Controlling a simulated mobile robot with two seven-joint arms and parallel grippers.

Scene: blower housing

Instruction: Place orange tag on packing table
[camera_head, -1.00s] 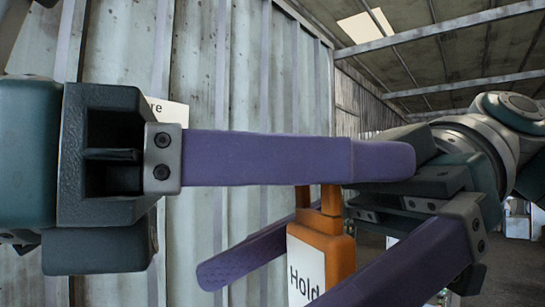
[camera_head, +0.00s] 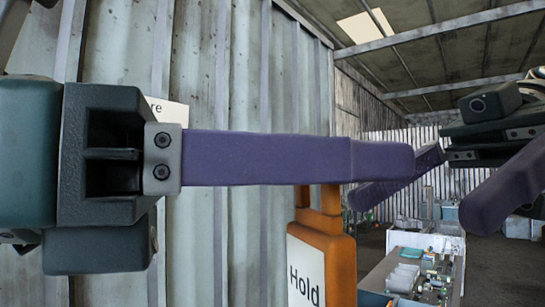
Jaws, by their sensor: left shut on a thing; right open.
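The orange tag (camera_head: 341,262) has a white face reading "Hold" and hangs upright below the fingers of my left gripper (camera_head: 385,162). My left gripper is shut on the tag's narrow top part, which the purple finger partly hides. The lower end of the tag is cut off by the bottom edge of the view. My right gripper (camera_head: 417,208) is open and empty to the right of the tag, its two purple fingers spread and apart from it. A table (camera_head: 379,276) stands far off at the lower right; I cannot tell whether it is the packing table.
Grey bins (camera_head: 403,277) and several small parts lie on the far table. A corrugated metal wall (camera_head: 240,80) fills the left and middle behind my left gripper. A white sign (camera_head: 170,111), partly hidden, shows on it. Dark floor (camera_head: 500,265) is open at the right.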

